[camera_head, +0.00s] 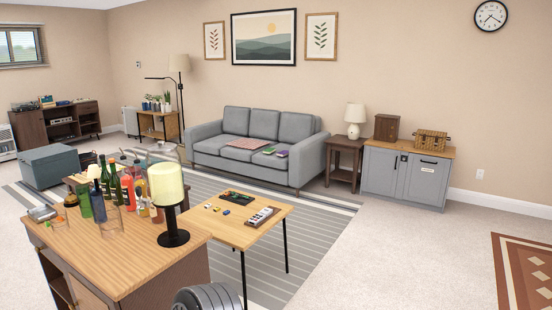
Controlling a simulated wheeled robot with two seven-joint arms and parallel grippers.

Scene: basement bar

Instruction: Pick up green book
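A small flat green item (269,150), which looks like the green book, lies on the seat of the grey sofa (264,122) across the room. A purple flat item (282,154) lies close beside it on the right. A larger reddish flat item (249,143) lies on the seat to its left. The green item is too small to make out details. Neither of my grippers shows in the head view.
A wooden bar counter (110,262) with bottles and a lamp (168,187) stands at front left. A low wooden table (222,231) with small items stands between me and the sofa. Striped rug (318,232) and open carpet (405,255) lie to the right.

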